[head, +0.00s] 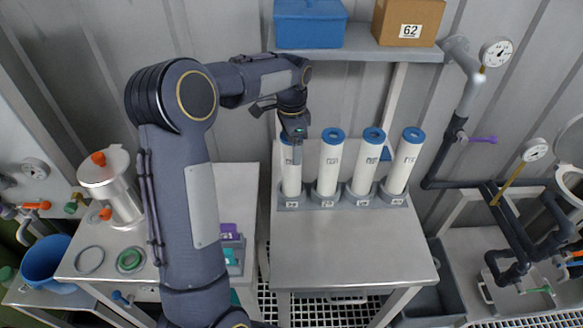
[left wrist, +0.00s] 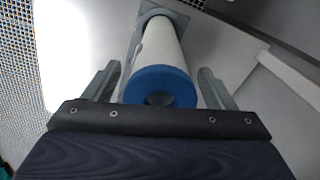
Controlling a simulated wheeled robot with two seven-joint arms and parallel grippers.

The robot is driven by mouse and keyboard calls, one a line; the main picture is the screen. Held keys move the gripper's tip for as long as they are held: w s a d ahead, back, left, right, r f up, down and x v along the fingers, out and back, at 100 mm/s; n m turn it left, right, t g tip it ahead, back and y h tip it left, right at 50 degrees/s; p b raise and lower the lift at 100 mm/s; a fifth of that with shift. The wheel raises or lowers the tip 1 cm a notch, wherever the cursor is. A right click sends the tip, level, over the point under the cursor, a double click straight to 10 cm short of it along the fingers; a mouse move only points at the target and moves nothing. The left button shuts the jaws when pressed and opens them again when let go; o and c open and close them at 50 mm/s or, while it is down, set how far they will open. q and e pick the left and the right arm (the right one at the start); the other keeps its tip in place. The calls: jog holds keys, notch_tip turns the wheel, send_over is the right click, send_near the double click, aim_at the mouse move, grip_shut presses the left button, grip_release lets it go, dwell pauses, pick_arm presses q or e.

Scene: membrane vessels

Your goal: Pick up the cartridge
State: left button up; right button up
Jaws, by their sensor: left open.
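Several white cartridges with blue caps stand upright in a row of grey holders at the back of the metal table. The leftmost cartridge (head: 291,172) is under my left gripper (head: 295,140), which partly hides its cap. The others, a second (head: 328,165), a third (head: 367,165) and the rightmost (head: 403,163), stand clear to its right. In the left wrist view, the open fingers of my left gripper (left wrist: 158,88) lie either side of a cartridge's blue cap (left wrist: 160,87), with gaps visible. The white body (left wrist: 160,45) runs away from the cap. My right gripper is not in view.
A shelf (head: 360,47) above holds a blue box (head: 310,24) and a cardboard box (head: 408,22). A steel vessel (head: 112,185) and rings stand on the left bench. Pipes and gauges line the right. The table front (head: 355,250) is clear.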

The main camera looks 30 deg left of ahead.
pick_arm(q)
jog(key=c, duration=1.5)
jog(key=shift+r, duration=0.15)
